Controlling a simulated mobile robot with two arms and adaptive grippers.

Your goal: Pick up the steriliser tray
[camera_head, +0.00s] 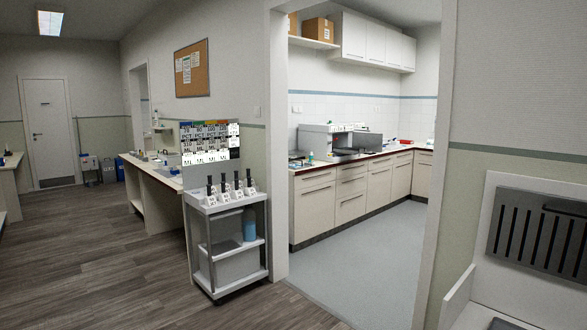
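I cannot make out the steriliser tray for certain from here. Through the doorway, a corner counter (391,153) runs along the back wall over cream drawer fronts. A light grey boxy appliance (313,138) stands on its left part, with a darker grey panel (367,143) to its right. Small items around them are too small to tell apart. Neither of my grippers is in view.
A wide doorway opens onto clear grey floor (352,268). A grey trolley (226,275) with pipettes and a blue bottle (249,224) stands left of it. A white unit with a slotted grey panel (540,240) is near at right. Wooden floor (90,260) is open at left.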

